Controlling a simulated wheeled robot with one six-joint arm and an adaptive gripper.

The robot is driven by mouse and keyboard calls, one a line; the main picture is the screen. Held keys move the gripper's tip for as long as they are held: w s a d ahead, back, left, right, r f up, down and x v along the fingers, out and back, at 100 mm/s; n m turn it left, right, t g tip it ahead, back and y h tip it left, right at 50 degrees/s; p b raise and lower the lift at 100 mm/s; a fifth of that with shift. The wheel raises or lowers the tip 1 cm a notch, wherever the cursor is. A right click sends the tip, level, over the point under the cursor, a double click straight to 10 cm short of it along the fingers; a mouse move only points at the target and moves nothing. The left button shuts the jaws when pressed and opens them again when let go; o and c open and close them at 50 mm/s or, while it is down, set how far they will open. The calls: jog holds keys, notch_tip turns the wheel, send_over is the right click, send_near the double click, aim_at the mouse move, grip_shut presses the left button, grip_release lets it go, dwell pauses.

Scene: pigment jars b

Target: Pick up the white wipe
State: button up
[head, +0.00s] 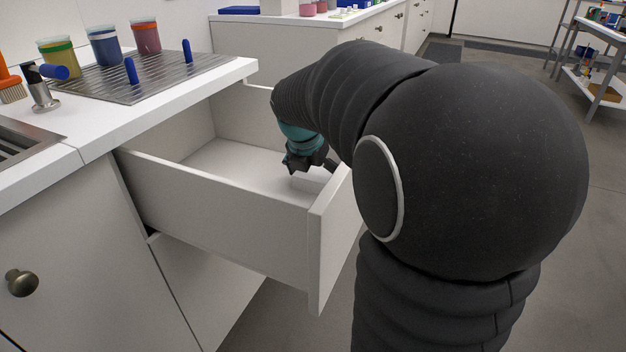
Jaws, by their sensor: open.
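My gripper (312,168) is in the head view, inside the open white drawer (215,205), low over its floor near the front right corner. Its dark fingers are open, and I see nothing held between them. The white wipe cannot be made out for certain. A pale patch (308,184) on the drawer floor just below the fingers could be it, but white on white makes this hard to tell. My own arm hides the right part of the drawer.
Drawer walls stand close around my gripper.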

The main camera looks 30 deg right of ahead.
jog(key=c, duration=0.6)
jog(key=shift+r, duration=0.15)
